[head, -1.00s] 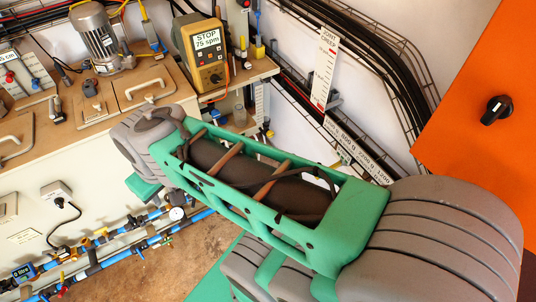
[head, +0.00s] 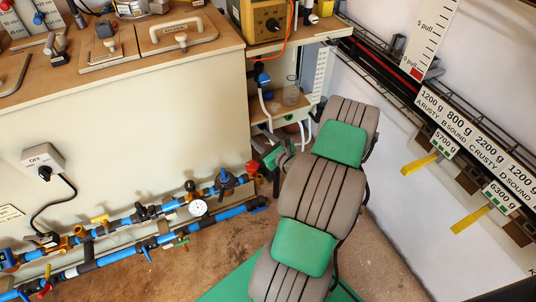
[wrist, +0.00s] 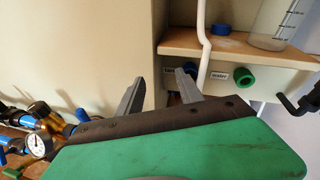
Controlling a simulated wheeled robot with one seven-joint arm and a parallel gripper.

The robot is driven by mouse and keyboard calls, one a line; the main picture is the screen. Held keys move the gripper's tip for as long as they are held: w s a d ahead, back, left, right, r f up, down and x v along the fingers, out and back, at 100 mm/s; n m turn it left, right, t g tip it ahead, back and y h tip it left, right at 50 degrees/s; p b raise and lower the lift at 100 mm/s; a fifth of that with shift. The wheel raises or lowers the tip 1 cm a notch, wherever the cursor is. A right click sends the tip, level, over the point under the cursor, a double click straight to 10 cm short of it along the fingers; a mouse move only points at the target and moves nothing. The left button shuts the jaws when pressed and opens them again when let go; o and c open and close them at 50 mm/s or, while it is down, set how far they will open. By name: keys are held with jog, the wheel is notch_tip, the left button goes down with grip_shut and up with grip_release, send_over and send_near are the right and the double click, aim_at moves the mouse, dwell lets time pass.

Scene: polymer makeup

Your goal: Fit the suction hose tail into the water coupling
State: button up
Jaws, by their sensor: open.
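My gripper (wrist: 158,92) is open and empty in the wrist view, its two grey fingers pointing towards the cabinet front and the small shelf. A white hose (wrist: 203,45) hangs down in front of the shelf, just right of the right finger. In the head view the white hose (head: 264,104) runs down from a blue fitting (head: 262,79). The shelf front carries a green ring (wrist: 243,77) beside a small label. A blue ring (wrist: 221,29) sits above the shelf board. The hose's lower end is hidden behind my gripper.
A clear graduated beaker (wrist: 275,25) stands on the shelf (wrist: 180,42). A black bent handle (wrist: 300,102) projects at right. Blue pipes (head: 180,232) with valves and a gauge (head: 198,207) run along the cabinet's foot. The brown floor (head: 385,255) has free room.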

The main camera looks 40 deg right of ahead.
jog(key=s+d+f+m+h, duration=0.2)
jog(key=d+f+m+h, duration=0.1)
jog(key=d+f+m, duration=0.15)
jog(key=x, duration=0.2)
jog(key=b+x, duration=0.1)
jog(key=x, duration=0.1)
jog(key=r+b+x, duration=0.1)
jog(key=x, duration=0.2)
jog(key=shift+w, duration=0.15)
jog(key=shift+c, duration=0.2)
grip_shut()
jog(key=shift+r, duration=0.1)
